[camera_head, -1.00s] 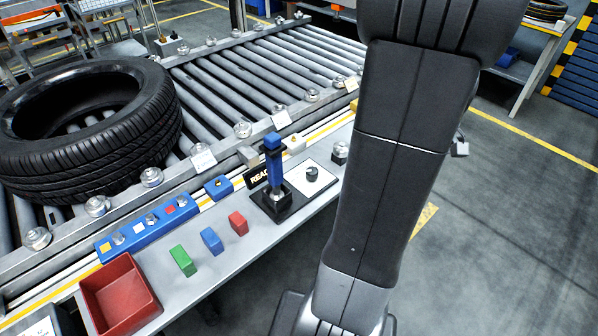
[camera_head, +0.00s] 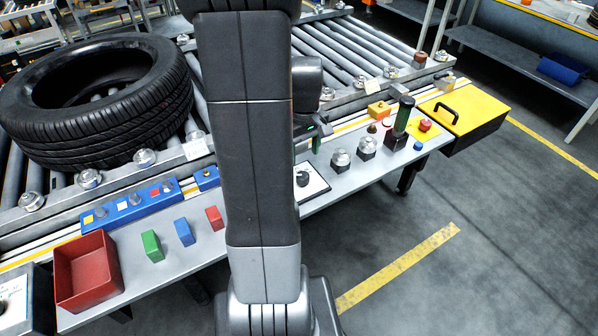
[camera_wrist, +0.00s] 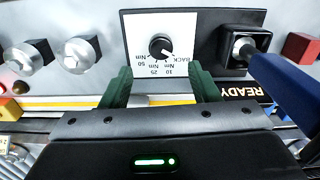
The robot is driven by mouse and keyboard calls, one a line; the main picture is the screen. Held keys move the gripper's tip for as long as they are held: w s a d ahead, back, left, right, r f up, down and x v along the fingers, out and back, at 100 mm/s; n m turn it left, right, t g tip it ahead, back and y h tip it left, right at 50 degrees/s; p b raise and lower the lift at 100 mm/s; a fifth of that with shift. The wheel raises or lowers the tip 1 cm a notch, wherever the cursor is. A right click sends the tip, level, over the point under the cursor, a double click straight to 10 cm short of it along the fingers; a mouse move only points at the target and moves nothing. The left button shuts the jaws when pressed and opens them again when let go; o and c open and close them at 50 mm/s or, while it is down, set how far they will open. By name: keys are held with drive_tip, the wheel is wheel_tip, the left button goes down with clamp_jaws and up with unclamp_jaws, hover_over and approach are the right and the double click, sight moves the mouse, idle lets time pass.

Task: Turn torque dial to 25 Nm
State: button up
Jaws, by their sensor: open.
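The torque dial (camera_wrist: 161,46) is a black round knob on a white plate (camera_wrist: 135,28) with upside-down labels, including 10, 25 and 50 Nm. Its white mark seems to point to the lower right in the wrist view, near the 10 Nm label; the exact setting is too small to tell. In the head view the dial (camera_head: 302,178) shows just right of my arm. My gripper (camera_wrist: 160,80) is open and empty. Its two green fingers are apart, one on each side below the dial in the wrist view, not touching it.
A blue-handled tool (camera_wrist: 285,88) stands close to the dial, beside a READY sign (camera_wrist: 238,90). Two silver knobs (camera_wrist: 82,50) are on the other side. A tyre (camera_head: 95,100) lies on the rollers. A red bin (camera_head: 88,272) stands at the bench's left end.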

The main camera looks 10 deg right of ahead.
sight(303, 175)
wheel_tip(303, 175, down, 8)
drive_tip(key=shift+a+f, duration=0.1)
idle(0.4)
drive_tip(key=c, duration=1)
